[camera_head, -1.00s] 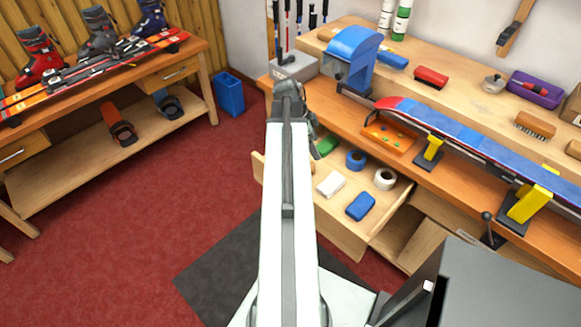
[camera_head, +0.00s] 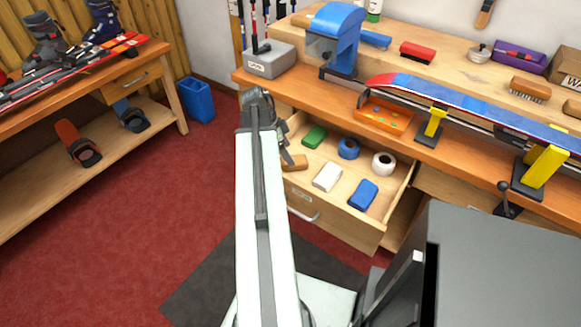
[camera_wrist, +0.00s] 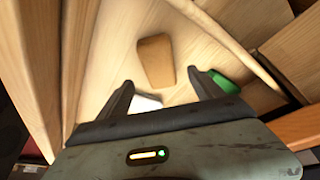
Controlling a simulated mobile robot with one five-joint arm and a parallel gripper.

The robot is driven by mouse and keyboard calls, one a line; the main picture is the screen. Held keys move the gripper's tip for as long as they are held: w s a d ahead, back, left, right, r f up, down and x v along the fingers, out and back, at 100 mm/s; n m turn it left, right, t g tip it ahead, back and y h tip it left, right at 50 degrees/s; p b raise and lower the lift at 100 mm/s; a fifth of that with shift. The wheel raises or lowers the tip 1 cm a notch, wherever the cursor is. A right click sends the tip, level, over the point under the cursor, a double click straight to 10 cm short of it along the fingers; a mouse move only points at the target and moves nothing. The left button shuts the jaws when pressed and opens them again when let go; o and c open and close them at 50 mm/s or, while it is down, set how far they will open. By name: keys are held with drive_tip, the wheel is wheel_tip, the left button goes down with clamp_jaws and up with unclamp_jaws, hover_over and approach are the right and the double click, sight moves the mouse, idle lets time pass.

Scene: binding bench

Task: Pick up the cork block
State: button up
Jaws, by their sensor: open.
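The cork block (camera_head: 294,162) is a small tan-brown block lying in the open drawer (camera_head: 335,217), near its left side. My arm partly hides it in the head view. In the wrist view the cork block (camera_wrist: 156,61) lies on the drawer floor, just beyond and between my fingertips. My gripper (camera_wrist: 160,85) is open and empty, its two dark fingers spread apart and not touching the block.
The drawer also holds a green block (camera_head: 314,136), a white block (camera_head: 327,177), a blue block (camera_head: 363,194), a blue tape roll (camera_head: 348,149) and a white tape roll (camera_head: 383,163). In the wrist view, drawer walls stand close on both sides. The workbench (camera_head: 300,92) overhangs behind.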

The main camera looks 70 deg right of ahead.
drive_tip(key=b+x, duration=0.4)
drive_tip(key=x, duration=0.2)
drive_tip(key=shift+f+b, duration=0.1)
drive_tip(key=shift+b, duration=0.3)
drive_tip(key=c, duration=1.6)
wheel_tip(320, 180, up, 10)
drive_tip(key=p, duration=1)
drive_tip(key=shift+r, duration=0.25)
